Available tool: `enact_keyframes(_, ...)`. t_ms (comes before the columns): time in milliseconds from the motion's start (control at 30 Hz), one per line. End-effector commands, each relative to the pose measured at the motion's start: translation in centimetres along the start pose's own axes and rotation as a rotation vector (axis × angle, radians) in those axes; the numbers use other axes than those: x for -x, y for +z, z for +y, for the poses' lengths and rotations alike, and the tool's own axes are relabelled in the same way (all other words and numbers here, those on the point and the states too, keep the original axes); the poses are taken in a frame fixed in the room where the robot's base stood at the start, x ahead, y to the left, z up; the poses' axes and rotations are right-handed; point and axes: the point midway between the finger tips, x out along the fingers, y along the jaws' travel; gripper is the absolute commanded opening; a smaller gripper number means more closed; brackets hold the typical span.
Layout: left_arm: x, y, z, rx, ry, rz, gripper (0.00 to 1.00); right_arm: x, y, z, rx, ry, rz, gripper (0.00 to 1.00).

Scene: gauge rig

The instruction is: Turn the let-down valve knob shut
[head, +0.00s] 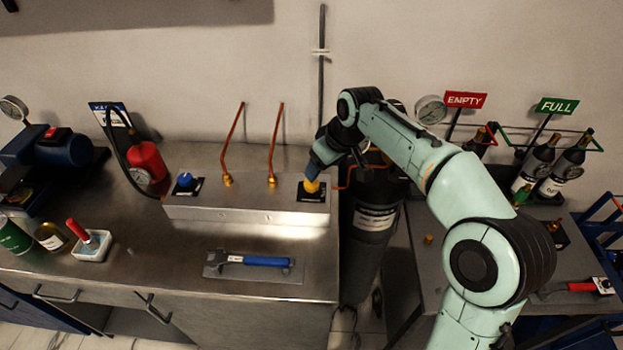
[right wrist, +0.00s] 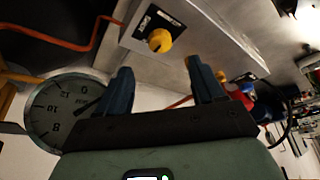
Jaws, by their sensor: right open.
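A yellow knob (head: 312,186) sits on a black label plate at the right end of the grey metal manifold block (head: 250,212). A blue knob (head: 185,180) sits on a similar plate at the block's left end. The labels are too small to read, so I cannot tell which is the let-down valve. My right gripper (head: 319,166) is at the yellow knob and partly hides it. In the right wrist view, the open, empty fingers (right wrist: 162,72) point towards the yellow knob (right wrist: 160,40), which shows between and beyond their tips. My left gripper is not in view.
Two copper pipes (head: 273,150) rise from the block's back. A black cylinder (head: 371,230) stands right of the bench, under my right arm. A round gauge (right wrist: 66,105) is close to the gripper. A blue-handled tool (head: 255,261) lies in front of the block.

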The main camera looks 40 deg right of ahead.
Motion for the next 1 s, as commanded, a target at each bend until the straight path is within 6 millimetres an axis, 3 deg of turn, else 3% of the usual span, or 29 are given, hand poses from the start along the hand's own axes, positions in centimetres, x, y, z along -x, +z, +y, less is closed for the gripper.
enact_keyframes(200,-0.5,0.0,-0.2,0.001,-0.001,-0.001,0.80,-5.0,0.1,0.0,0.000,-0.003,-0.005,0.68)
enact_keyframes(400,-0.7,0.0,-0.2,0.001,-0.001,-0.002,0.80,-8.0,0.1,-0.1,0.000,-0.002,-0.002,0.68)
enact_keyframes(600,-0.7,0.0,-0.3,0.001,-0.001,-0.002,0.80,-9.1,0.0,-0.1,0.001,-0.001,0.000,0.68)
enact_keyframes(867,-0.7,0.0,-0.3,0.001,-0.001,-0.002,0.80,-9.2,0.0,0.0,0.000,0.000,0.001,0.68)
enact_keyframes(1000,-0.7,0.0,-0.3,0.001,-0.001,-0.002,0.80,-9.2,0.0,0.0,0.000,0.000,0.001,0.25)
